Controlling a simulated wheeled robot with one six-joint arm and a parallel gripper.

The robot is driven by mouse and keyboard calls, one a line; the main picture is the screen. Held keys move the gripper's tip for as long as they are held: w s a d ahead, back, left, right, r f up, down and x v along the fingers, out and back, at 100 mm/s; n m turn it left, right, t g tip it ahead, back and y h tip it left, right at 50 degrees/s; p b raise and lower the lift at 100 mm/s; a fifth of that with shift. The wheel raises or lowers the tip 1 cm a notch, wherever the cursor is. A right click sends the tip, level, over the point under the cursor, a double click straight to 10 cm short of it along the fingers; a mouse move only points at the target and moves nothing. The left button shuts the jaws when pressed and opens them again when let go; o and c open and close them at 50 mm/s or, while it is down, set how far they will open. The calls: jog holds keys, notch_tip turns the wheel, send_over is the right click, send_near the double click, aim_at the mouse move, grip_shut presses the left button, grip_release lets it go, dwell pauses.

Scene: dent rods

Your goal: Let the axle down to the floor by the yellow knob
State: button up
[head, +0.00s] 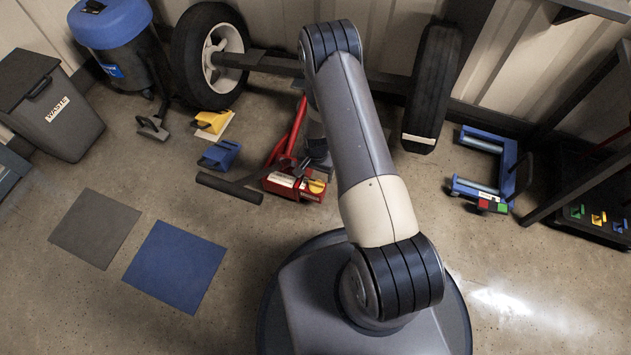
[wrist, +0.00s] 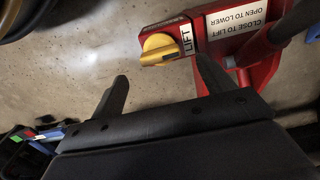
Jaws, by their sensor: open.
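The yellow knob (wrist: 160,48) is on the end of the red jack (wrist: 250,70), beside a LIFT label. The labels OPEN TO LOWER and CLOSE TO LIFT show on the jack. In the head view the knob (head: 316,187) sits on the jack's near end, and the red jack (head: 291,186) stands on the floor with its red handle up. The axle (head: 275,64) carries a wheel at each end; its middle is hidden behind my arm. My gripper (wrist: 163,88) is open and empty, its two fingers apart, short of the knob; the knob lies beyond the fingertips, between their lines.
A blue chock (head: 220,154) and a yellow chock (head: 212,122) lie left of the jack, with a dark bar (head: 229,188) on the floor. A blue wheeled frame (head: 487,170) stands right. A waste bin (head: 55,105) and blue vacuum (head: 120,45) stand left. Flat grey and blue mats lie front left.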

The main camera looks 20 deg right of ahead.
aim_at(316, 182)
notch_tip(316, 182, down, 5)
jog(key=shift+f+b, duration=0.15)
jog(key=shift+b, duration=0.5)
jog(key=shift+c, duration=0.6)
jog(key=c, duration=0.9)
jog(key=shift+o, duration=0.2)
